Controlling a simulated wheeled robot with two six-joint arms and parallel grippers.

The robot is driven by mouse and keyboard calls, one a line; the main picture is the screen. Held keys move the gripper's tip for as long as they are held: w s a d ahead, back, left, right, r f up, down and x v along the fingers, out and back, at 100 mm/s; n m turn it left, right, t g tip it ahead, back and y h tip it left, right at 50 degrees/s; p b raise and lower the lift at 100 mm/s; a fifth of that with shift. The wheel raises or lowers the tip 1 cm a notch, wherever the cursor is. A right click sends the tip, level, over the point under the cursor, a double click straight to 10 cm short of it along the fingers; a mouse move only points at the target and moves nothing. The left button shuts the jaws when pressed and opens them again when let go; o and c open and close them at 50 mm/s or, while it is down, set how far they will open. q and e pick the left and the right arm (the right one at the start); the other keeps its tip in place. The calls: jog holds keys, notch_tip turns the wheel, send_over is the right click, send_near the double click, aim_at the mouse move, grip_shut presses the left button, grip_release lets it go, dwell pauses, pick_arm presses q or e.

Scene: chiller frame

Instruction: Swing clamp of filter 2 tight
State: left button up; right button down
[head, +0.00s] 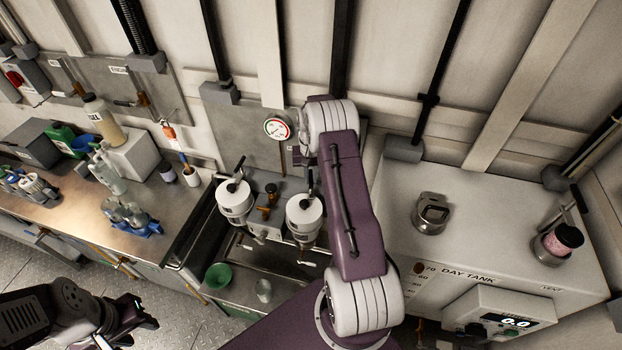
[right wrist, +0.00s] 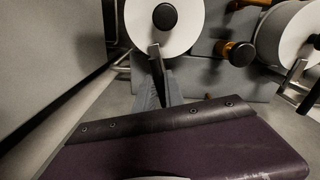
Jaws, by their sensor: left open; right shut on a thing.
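Two white filters with round lids and black knobs stand side by side, a left one (head: 234,196) and a right one (head: 304,213); I read no numbers on them. Each has a swing clamp lever; the left filter's lever (head: 238,166) points up toward the wall. My right gripper (right wrist: 165,92) is shut on the clamp lever (right wrist: 157,66) of the right filter, whose lid (right wrist: 185,28) shows in the right wrist view. My left gripper (head: 145,312) is open and empty at the lower left, away from the filters.
A brass valve (head: 267,198) stands between the filters. A green bowl (head: 218,276) and a clear cup (head: 264,290) are on the tray in front. A pressure gauge (head: 277,128) is on the wall behind. The day tank (head: 480,200) fills the right side.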

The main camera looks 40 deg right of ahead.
aim_at(311, 177)
jog(key=m, duration=0.3)
jog(key=shift+w+r, duration=0.1)
jog(key=shift+w, duration=0.05)
jog(key=shift+d+m+b, duration=0.1)
jog(key=shift+m+b, duration=0.2)
jog(key=shift+m, duration=1.4)
jog(key=c, duration=1.5)
grip_release()
jog(key=shift+o, duration=0.2)
notch_tip(311, 177, up, 9)
jog(key=shift+b, duration=1.05)
